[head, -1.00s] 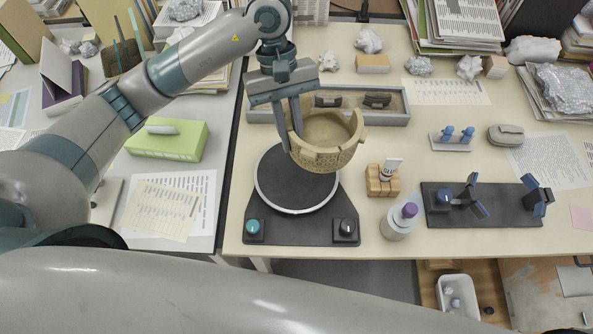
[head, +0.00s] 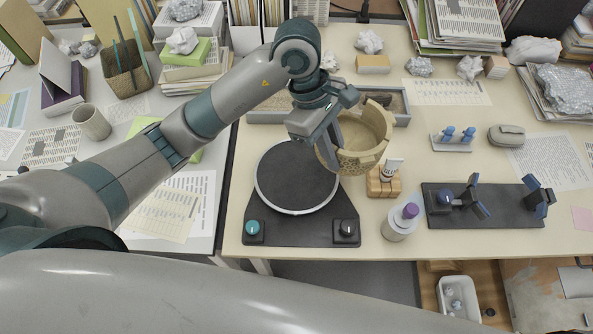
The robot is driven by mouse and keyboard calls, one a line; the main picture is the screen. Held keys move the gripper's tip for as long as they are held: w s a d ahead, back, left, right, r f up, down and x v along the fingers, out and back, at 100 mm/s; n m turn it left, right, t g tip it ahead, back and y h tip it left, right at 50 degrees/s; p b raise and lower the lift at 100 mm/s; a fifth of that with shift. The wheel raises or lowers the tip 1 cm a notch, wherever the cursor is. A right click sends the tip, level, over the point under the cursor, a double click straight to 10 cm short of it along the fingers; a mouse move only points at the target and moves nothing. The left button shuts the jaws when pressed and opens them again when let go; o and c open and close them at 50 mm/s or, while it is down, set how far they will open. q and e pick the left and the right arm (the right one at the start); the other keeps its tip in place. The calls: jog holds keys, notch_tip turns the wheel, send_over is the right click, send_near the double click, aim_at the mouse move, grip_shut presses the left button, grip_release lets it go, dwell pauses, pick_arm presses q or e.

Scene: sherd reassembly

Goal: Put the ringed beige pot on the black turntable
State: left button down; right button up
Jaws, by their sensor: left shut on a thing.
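The beige pot (head: 362,142) has a broken, uneven rim and hangs tilted in the air, right of the black turntable. My left gripper (head: 332,150) is shut on the pot's wall on its left side; its fingertips are partly hidden by the pot and the wrist. The black turntable (head: 297,180) has a round plate with a pale ring on a dark base, with a teal knob and a dark knob at its front corners. The plate is empty. My right gripper is not in view.
A wooden block with a small white tube (head: 392,170) stands close below the pot's right side. A grey-edged tray (head: 398,107) lies behind the pot. A dark clamp stand (head: 484,206) lies farther right.

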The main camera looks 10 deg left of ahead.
pick_arm(q)
jog(key=shift+s+a+f+p, duration=0.1)
jog(key=shift+a+f+p, duration=0.15)
jog(key=shift+a+p, duration=0.25)
jog(key=s+a+f+p, duration=0.2)
jog(key=a+f+p, duration=0.2)
jog(key=a, duration=0.6)
notch_tip(320, 180, down, 2)
jog(key=shift+s+f, duration=0.2)
jog(key=shift+s, duration=0.15)
jog(key=shift+a, duration=0.1)
jog(key=shift+f+p, duration=0.8)
jog(key=shift+f, duration=1.2)
